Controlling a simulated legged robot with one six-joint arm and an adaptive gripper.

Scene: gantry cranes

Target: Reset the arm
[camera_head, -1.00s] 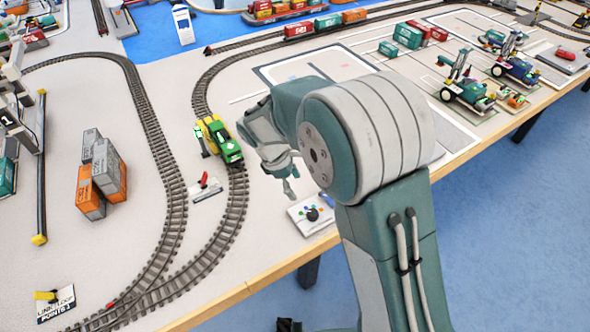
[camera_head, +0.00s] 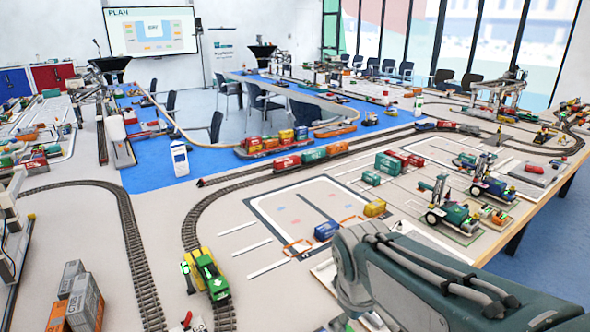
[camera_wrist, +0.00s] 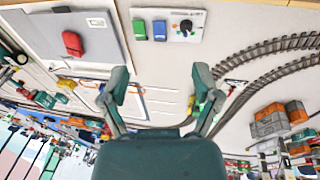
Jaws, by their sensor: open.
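My arm (camera_head: 440,285) reaches in from the lower right of the head view, lying low over the table's near edge. In the wrist view my gripper (camera_wrist: 162,84) has its two fingers spread wide apart, with nothing between them. The wrist picture is upside down. The fingers stand above the pale table top, touching nothing that I can see. In the head view the fingers are not clear, being at or below the bottom edge.
A green and yellow locomotive (camera_head: 208,276) stands on the curved track (camera_head: 140,262). Grey and orange containers (camera_head: 82,300) stand at the lower left. A control panel with a black knob (camera_wrist: 186,25) and a red block (camera_wrist: 72,43) show in the wrist view.

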